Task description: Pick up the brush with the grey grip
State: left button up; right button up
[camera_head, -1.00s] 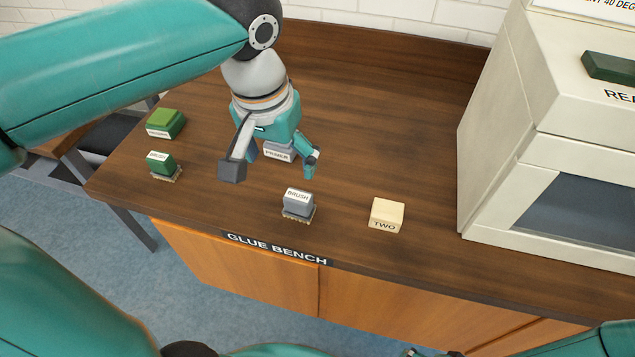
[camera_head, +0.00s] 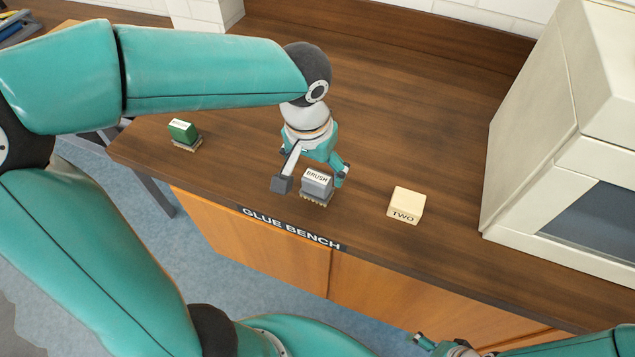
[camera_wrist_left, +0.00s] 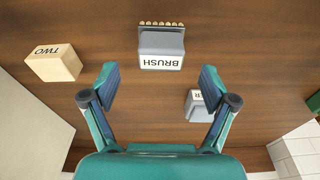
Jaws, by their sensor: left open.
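The brush with the grey grip (camera_head: 316,186) stands on the bench near its front edge, with its BRUSH label up and pale bristles below. It also shows in the left wrist view (camera_wrist_left: 161,48), a little beyond the fingertips and between their lines. My left gripper (camera_head: 312,180) is open and empty just behind and above the brush, one finger on each side of it in the head view. In the left wrist view the open fingers (camera_wrist_left: 158,84) do not touch it. A part of my right gripper (camera_head: 440,342) shows at the bottom edge; its jaws are unclear.
A brush with a green grip (camera_head: 183,132) stands at the left of the bench (camera_head: 420,130). A cream block marked TWO (camera_head: 406,205) is to the right. A grey labelled block (camera_wrist_left: 198,106) lies near the left gripper. A large cream machine (camera_head: 560,130) fills the right side.

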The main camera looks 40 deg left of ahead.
aim_at(317, 177)
pick_arm(q)
jog(key=f, duration=0.4)
jog(key=shift+w+a+f, duration=0.15)
jog(key=shift+w+f, duration=0.25)
jog(key=shift+c, duration=0.3)
jog(key=c, duration=1.2)
jog(key=shift+r, duration=0.1)
notch_tip(317, 177, up, 20)
jog(key=p, duration=0.1)
jog(key=shift+p, duration=0.4)
